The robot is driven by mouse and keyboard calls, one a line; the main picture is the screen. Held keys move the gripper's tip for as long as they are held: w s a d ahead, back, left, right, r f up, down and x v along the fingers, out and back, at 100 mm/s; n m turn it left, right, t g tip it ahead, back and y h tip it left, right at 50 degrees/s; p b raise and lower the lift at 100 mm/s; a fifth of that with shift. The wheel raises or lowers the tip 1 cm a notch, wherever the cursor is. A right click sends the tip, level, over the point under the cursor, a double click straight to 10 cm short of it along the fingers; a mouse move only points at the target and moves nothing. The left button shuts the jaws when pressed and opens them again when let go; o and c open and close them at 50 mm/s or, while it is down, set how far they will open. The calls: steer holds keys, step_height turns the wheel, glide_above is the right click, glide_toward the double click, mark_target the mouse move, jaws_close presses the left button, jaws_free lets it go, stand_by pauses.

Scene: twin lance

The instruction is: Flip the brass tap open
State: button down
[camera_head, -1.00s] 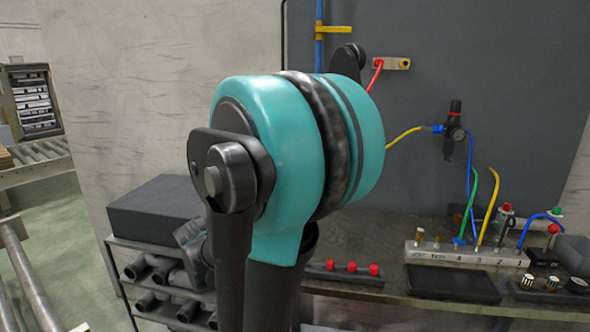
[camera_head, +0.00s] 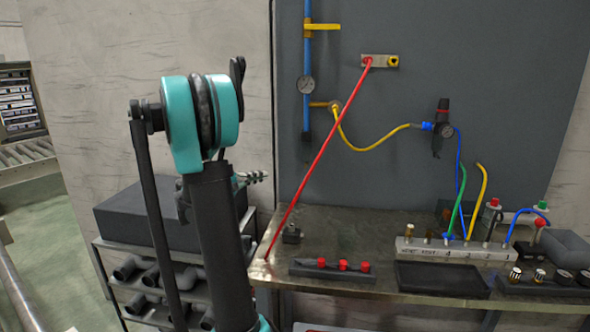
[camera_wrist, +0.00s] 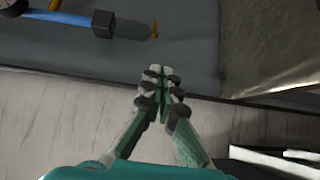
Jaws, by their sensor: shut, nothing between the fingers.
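A blue pipe (camera_head: 307,60) runs down the grey wall panel, with a yellow lever (camera_head: 322,27) crosswise near its top. Lower down, a brass fitting (camera_head: 333,106) sticks out to the right with a yellow hose on it. The pipe ends below in a dark piece (camera_head: 307,142). In the wrist view that end carries a small brass-coloured piece (camera_wrist: 155,28); I cannot tell for sure which piece is the tap. My gripper (camera_head: 262,176) is shut and empty, left of and below the pipe end. In the wrist view my gripper (camera_wrist: 161,75) is apart from the brass-coloured piece.
The bench (camera_head: 345,232) holds a red-button strip (camera_head: 332,268) and a manifold (camera_head: 455,249). A dark box (camera_head: 140,215) stands left.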

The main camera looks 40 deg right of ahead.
steer(key=shift+w+d+r+h, duration=0.25)
steer(key=shift+d+r+h, duration=0.05)
steer(key=shift+r, duration=0.2)
glide_toward(306, 165)
steer(key=w+d, duration=0.3)
steer(key=w, duration=0.1)
steer(key=shift+s+d+f, duration=0.1)
steer(key=shift+s+d, duration=0.6)
steer(key=shift+s, duration=0.2)
steer(key=shift+s+d+f, duration=0.1)
steer(key=shift+s+d, duration=0.65)
steer(key=shift+s, duration=0.15)
